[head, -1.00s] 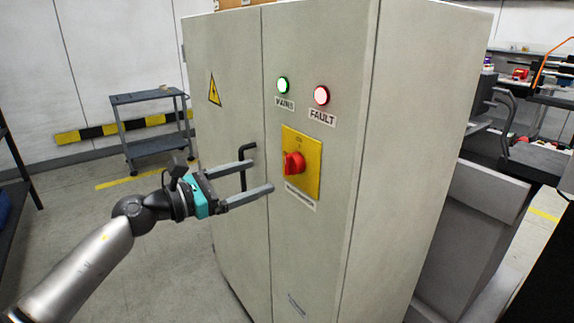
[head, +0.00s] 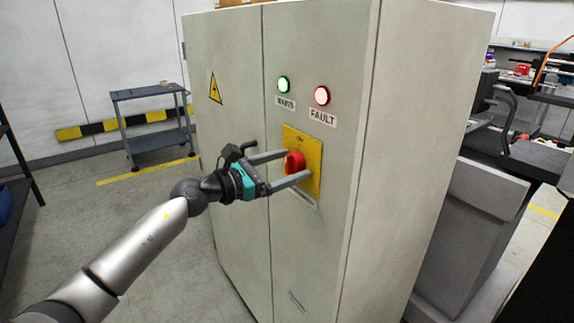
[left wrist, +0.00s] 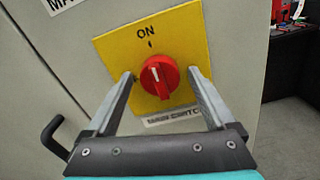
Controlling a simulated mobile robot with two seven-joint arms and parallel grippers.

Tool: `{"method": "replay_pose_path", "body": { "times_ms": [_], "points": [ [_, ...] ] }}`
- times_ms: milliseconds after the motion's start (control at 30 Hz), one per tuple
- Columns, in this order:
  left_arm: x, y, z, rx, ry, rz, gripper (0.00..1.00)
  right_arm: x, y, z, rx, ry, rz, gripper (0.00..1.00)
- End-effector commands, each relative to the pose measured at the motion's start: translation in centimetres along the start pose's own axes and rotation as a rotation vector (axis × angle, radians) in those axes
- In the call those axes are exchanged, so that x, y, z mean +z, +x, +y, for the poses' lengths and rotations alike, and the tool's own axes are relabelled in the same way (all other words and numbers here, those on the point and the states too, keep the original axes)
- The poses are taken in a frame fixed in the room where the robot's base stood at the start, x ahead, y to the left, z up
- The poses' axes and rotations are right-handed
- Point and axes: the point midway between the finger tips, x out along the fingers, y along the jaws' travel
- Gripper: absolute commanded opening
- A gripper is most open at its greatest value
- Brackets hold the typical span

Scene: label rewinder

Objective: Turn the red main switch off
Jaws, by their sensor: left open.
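The red main switch (head: 294,163) is a rotary knob on a yellow plate (head: 315,152) on the grey cabinet front. In the left wrist view the knob (left wrist: 159,76) shows below the word ON, with its white mark turned to the upper left, near upright. My left gripper (head: 296,164) is open, with one finger on each side of the knob. In the left wrist view the fingers (left wrist: 161,76) stand apart from the knob with a gap on both sides. The label under the plate is partly hidden by a finger. My right gripper is not in view.
A green MAINS lamp (head: 284,84) and a red FAULT lamp (head: 322,95) are lit above the plate. A black door handle (left wrist: 53,136) sits left of the switch. A grey cart (head: 151,122) stands at the back left, with open floor before it.

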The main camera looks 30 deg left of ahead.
Motion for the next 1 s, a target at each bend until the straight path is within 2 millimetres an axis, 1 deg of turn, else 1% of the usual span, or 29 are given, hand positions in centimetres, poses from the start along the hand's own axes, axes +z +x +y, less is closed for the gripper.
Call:
{"method": "replay_pose_path", "body": {
  "times_ms": [133, 167, 900, 1000],
  "points": [
    [-0.02, -0.01, 0.0, 0.0, -0.001, 0.0, 0.89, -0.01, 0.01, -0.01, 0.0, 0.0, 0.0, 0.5],
    [-0.02, -0.01, 0.0, 0.0, -0.001, 0.0, 0.86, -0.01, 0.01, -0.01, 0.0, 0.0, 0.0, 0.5],
    [-0.01, -0.03, 0.0, 0.0, 0.0, 0.0, 0.03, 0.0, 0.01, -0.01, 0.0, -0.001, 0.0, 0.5],
    [-0.01, -0.03, 0.0, 0.0, -0.002, 0.0, 0.03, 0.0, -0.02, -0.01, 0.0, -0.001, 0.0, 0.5]
  ]
}}
